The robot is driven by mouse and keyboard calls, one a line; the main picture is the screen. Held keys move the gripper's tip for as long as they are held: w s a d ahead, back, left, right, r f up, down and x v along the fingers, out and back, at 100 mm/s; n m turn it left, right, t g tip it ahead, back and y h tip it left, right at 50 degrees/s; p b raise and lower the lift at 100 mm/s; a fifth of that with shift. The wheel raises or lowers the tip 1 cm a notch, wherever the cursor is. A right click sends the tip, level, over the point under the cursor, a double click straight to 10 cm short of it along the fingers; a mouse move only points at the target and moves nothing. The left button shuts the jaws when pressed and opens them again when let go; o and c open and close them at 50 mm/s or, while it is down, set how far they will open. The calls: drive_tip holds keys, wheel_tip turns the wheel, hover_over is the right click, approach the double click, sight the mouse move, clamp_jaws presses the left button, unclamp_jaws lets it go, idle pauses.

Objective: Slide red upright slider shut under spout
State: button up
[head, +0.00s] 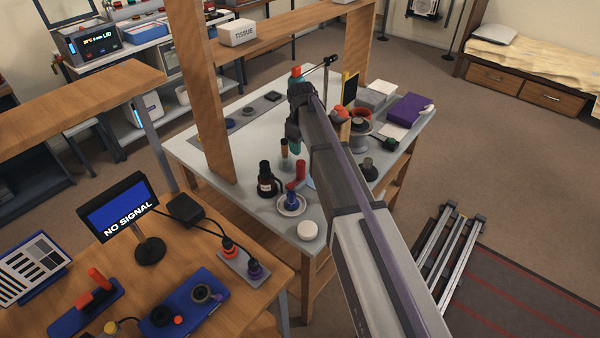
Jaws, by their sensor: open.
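My gripper (293,128) is dark and hangs over the middle of the white-topped table. It is open, and no held object shows. A teal object with a red top (295,72) stands behind it, mostly hidden by the gripper and arm. I cannot tell whether they touch. A small red upright piece (299,171) shows lower down, above a blue part (292,199) on a white dish (291,206), below my gripper in the picture. I cannot tell which red part is the slider, and no spout is clear.
A dark brown bottle (266,180) stands left of the dish, and a white round lid (307,230) lies near the table's front corner. A wooden post (200,90) rises at the left. A purple box (404,110) lies at the right.

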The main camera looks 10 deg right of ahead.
sight(301, 162)
wheel_tip(301, 162, down, 11)
drive_tip(key=b, duration=1)
drive_tip(key=shift+b, duration=0.4)
drive_tip(key=shift+r, duration=0.15)
clamp_jaws()
